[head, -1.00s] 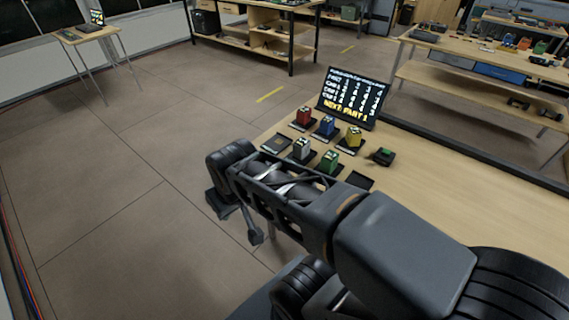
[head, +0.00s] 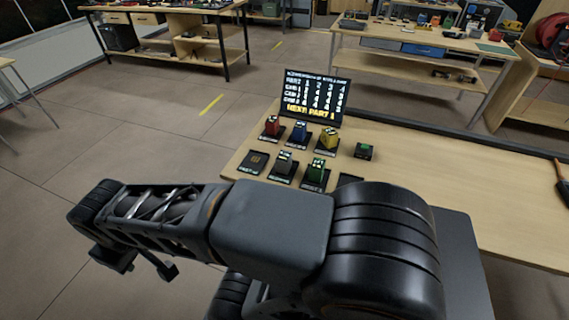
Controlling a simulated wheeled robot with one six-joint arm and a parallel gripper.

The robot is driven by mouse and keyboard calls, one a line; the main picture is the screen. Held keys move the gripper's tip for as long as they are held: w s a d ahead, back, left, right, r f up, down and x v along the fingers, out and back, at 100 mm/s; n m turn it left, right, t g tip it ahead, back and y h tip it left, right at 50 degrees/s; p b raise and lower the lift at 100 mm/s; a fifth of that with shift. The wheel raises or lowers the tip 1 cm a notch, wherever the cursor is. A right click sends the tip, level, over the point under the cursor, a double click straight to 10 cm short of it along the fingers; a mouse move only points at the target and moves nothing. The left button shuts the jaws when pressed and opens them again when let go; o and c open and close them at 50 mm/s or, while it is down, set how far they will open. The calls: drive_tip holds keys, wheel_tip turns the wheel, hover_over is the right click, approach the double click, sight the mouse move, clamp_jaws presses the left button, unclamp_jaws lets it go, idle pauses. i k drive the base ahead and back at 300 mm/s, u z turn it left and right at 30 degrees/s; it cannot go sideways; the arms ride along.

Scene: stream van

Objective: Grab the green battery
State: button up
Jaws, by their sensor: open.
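A green battery (head: 317,168) stands upright on a small black base in the front row on the wooden table (head: 420,185). Red (head: 271,126), blue (head: 299,131), yellow (head: 328,138) and white-grey (head: 284,162) batteries stand near it on similar bases. A small dark device with a green top (head: 364,151) lies to their right. My gripper (head: 140,267) is open and empty, out past the table's left edge over the floor, well left of the green battery. My arm hides part of the table's front.
A black screen (head: 314,98) with white and yellow text stands behind the batteries. An empty black base (head: 255,161) is at the left and another, partly hidden (head: 350,180), is right of the green battery. The table's right side is mostly clear.

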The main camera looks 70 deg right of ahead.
sight(317, 170)
drive_tip(key=i, duration=1.35)
drive_tip(key=z, duration=3.45)
